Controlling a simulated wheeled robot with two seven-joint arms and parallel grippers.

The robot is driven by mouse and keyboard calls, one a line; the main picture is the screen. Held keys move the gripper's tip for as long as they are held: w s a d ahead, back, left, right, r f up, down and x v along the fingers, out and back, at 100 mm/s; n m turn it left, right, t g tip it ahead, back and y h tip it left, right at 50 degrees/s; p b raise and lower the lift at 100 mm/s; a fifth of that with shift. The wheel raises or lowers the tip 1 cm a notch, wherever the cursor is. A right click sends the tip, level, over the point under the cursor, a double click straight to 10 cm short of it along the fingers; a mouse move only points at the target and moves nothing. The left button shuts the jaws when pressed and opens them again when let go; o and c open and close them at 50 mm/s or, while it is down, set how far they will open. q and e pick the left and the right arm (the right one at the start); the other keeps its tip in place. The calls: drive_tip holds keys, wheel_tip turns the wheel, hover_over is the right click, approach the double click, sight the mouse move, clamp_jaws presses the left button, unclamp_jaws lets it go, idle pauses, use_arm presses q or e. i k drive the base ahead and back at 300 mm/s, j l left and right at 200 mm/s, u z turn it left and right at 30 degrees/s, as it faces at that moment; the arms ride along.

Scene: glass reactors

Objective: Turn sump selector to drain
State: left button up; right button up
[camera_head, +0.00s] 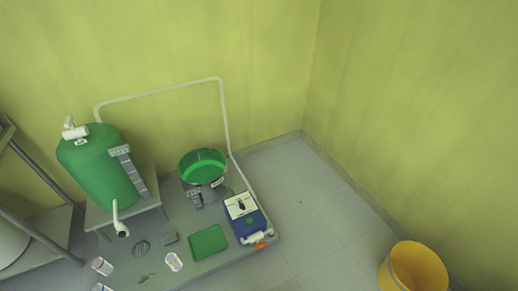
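The likely sump selector is a small black knob or lever (241,205) on the white top of a blue box (248,226). The box stands on the grey platform to the right of the green tray. The knob is too small for me to read its setting or any labels. A white fitting (256,238) and a small orange part (260,246) are at the box's front. Neither of my grippers is in view.
A green tank (97,165) stands on a grey stand at left. A white pipe (160,91) runs along the wall to near the green basin (203,165). A green tray (208,243) and white cups (174,262) sit in front. A yellow bucket (416,270) stands right; floor between is clear.

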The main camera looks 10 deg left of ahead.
sight(242, 206)
drive_tip(key=i+l+u, duration=0.1)
drive_tip(key=u, duration=0.25)
drive_tip(key=i+l+u, duration=0.2)
drive_tip(key=u, duration=0.15)
drive_tip(key=i+l+u, duration=0.2)
drive_tip(key=u, duration=0.15)
drive_tip(key=i+l, duration=0.25)
drive_tip(key=l, duration=0.15)
drive_tip(key=i+l+u, duration=0.1)
drive_tip(key=i+l, duration=0.15)
drive_tip(key=l, duration=0.15)
drive_tip(key=i+l+u, duration=0.1)
drive_tip(key=i+l, duration=0.15)
drive_tip(key=l, duration=0.15)
